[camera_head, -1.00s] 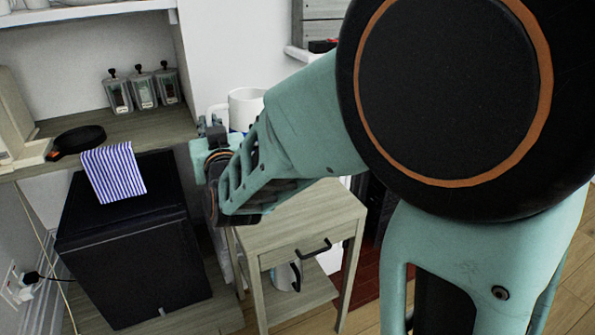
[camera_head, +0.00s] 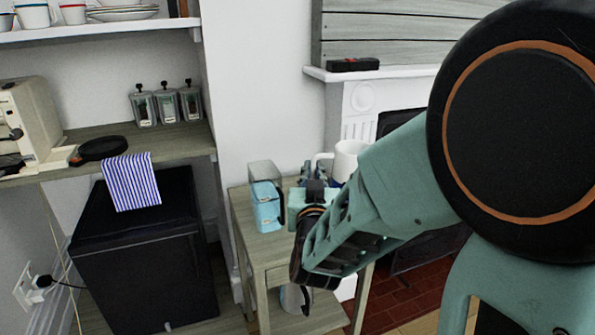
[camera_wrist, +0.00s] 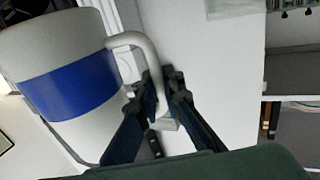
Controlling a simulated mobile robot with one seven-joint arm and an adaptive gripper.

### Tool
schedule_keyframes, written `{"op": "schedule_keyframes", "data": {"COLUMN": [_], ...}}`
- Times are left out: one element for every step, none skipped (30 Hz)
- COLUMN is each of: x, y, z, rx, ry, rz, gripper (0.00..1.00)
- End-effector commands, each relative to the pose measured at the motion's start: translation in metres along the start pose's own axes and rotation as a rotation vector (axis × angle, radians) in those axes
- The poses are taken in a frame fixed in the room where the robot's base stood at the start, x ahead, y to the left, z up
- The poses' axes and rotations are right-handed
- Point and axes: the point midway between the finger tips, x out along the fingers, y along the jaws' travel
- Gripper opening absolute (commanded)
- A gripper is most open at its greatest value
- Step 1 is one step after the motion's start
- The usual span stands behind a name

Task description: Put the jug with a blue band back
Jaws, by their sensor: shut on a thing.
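The jug with a blue band (camera_wrist: 62,90) is white and fills the left of the wrist view, appearing tilted there. Its looped handle (camera_wrist: 150,52) lies between my fingers. My gripper (camera_wrist: 163,82) is shut on this handle. In the head view, the jug's white top (camera_head: 349,155) shows behind my forearm, and my gripper (camera_head: 312,185) is at its left. The jug's lower part is hidden there by my arm. I cannot tell whether its base touches anything.
A small wooden side table (camera_head: 251,246) stands below, with a light-blue container (camera_head: 267,207) on top and a pale vessel (camera_head: 294,298) below. A fireplace (camera_head: 362,98) is behind. Left are a black cabinet (camera_head: 140,255), striped cloth (camera_head: 130,182) and several canisters (camera_head: 167,104).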

Motion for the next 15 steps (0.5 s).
{"op": "schedule_keyframes", "data": {"x": [0.011, 0.017, 0.025, 0.032, 0.037, 0.046, 0.052, 0.058, 0.062, 0.066, 0.07, 0.075, 0.078, 0.081, 0.085], "y": [-0.001, -0.002, -0.002, -0.003, -0.004, -0.005, -0.006, -0.006, -0.007, -0.008, -0.008, -0.009, -0.009, -0.009, -0.01], "z": [0.007, 0.01, 0.014, 0.016, 0.019, 0.023, 0.026, 0.029, 0.038, 0.043, 0.048, 0.053, 0.057, 0.06, 0.064], "rx": [0.0, 0.0, 0.0, 0.0, 0.0, 0.0, 0.0, -0.001, -0.001, -0.001, -0.001, -0.001, -0.001, -0.001, -0.001], "ry": [0.003, 0.002, 0.003, 0.003, 0.003, 0.004, 0.003, 0.003, 0.001, 0.001, 0.0, 0.001, 0.002, 0.003, 0.004], "rz": [0.002, 0.001, 0.002, 0.003, 0.002, 0.002, 0.001, 0.001, 0.001, 0.001, 0.002, 0.002, 0.002, 0.001, 0.001], "gripper": [0.0, 0.0, 0.0, 0.0, 0.0, 0.0, 0.0, 0.0, 0.0, 0.0, 0.0, 0.0, 0.0, 0.0, 0.0]}}
